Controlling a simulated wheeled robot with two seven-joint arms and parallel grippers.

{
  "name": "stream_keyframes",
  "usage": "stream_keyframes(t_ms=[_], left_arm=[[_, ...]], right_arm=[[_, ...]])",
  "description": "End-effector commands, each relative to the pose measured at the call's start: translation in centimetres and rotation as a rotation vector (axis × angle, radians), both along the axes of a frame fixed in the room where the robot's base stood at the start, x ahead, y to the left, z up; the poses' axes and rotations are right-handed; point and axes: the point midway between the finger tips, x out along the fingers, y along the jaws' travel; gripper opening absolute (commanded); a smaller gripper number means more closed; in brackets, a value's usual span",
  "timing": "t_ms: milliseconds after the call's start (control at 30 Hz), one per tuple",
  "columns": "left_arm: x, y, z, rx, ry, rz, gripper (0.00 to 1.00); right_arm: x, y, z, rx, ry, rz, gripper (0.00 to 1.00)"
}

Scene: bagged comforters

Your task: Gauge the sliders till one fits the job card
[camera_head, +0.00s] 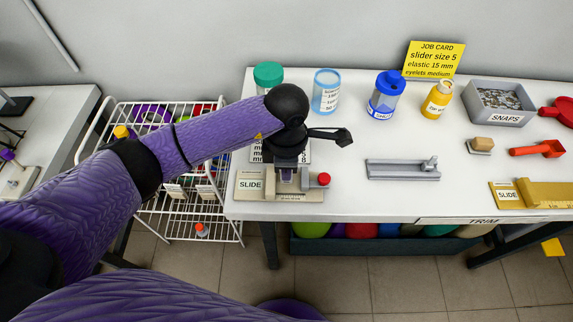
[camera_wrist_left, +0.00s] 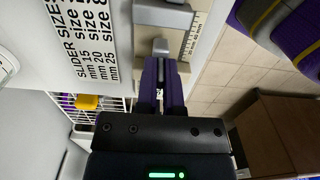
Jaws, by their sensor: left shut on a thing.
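The yellow job card (camera_head: 434,58) stands at the back of the table and reads slider size 5, elastic 15 mm, eyelets medium. In the left wrist view the fingers (camera_wrist_left: 161,62) are shut on a small grey piece (camera_wrist_left: 161,46). It lies beside the gauge's mm scale (camera_wrist_left: 191,36), close to a grey block (camera_wrist_left: 163,12). A printed slider size chart (camera_wrist_left: 92,40) lies next to the gauge. My right gripper is out of view.
Behind stand a green-lidded jar (camera_head: 268,74), a clear jar (camera_head: 326,92), a blue jar (camera_head: 386,96) and a yellow bottle (camera_head: 437,100). A grey rail fixture (camera_head: 402,171) lies right of the gauge. A snaps bin (camera_head: 500,117) and red tools are farther right. A wire rack (camera_head: 160,215) stands left.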

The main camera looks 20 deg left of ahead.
Motion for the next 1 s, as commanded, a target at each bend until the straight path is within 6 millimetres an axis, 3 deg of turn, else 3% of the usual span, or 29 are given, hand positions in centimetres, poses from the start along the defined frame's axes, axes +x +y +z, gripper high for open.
stream_keyframes(t_ms=[533, 600, 733, 900, 1000], left_arm=[[0.00, 0.01, -0.89, 0.001, 0.000, 0.000, 0.00], [0.01, 0.01, -0.83, 0.000, 0.000, 0.000, 0.22], [0.00, 0.01, -0.81, 0.000, 0.000, 0.000, 0.49], [0.00, 0.01, -0.82, 0.000, 0.000, 0.000, 0.50], [0.00, 0.01, -0.82, 0.000, 0.000, 0.000, 0.69]], right_arm=[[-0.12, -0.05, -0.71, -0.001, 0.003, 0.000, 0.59], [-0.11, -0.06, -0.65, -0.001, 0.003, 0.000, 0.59], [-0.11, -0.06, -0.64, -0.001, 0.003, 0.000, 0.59], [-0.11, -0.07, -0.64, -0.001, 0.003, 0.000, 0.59], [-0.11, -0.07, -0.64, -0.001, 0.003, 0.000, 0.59]])
